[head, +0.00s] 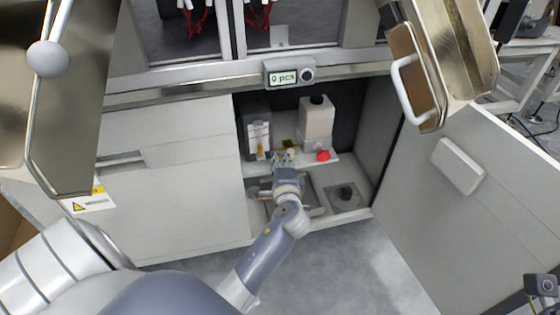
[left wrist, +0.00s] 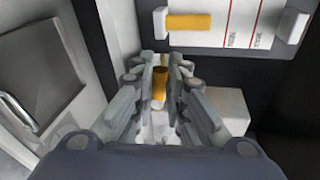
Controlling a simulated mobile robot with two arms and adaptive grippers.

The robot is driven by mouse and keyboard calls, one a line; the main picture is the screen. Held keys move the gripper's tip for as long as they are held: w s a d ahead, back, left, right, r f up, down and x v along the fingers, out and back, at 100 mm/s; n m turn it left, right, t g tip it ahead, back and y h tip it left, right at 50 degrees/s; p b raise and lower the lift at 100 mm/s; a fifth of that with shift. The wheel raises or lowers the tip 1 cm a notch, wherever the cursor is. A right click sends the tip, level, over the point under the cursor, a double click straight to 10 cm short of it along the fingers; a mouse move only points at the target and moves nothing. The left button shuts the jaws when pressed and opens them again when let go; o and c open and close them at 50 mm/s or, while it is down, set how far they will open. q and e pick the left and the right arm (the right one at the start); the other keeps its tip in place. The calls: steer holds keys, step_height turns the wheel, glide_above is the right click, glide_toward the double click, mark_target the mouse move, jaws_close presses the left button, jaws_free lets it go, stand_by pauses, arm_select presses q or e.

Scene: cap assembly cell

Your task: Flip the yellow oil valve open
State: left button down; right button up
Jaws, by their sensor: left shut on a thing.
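The yellow oil valve (left wrist: 159,84) is a small yellow-orange handle between the fingers of my left gripper (left wrist: 160,72) in the left wrist view. The fingers are closed in on it from both sides, and its lower end is partly hidden. In the head view my left gripper (head: 284,159) reaches into the open lower cabinet, in front of a dark unit with a white label (head: 258,138). My right gripper cannot be made out.
A white container (head: 316,122) and a red round knob (head: 323,156) stand right of the gripper inside the cabinet. The cabinet door (head: 470,215) hangs open at the right. A closed panel (head: 180,205) is at the left. A counter display (head: 284,78) is above.

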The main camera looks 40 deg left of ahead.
arm_select(q)
steer(key=c, duration=1.9)
jaws_free()
steer(key=shift+s+d, duration=0.1)
steer(key=v, duration=1.1)
steer(key=shift+s+d, duration=0.25)
steer(key=shift+s, duration=0.05)
steer(key=shift+r, duration=0.1)
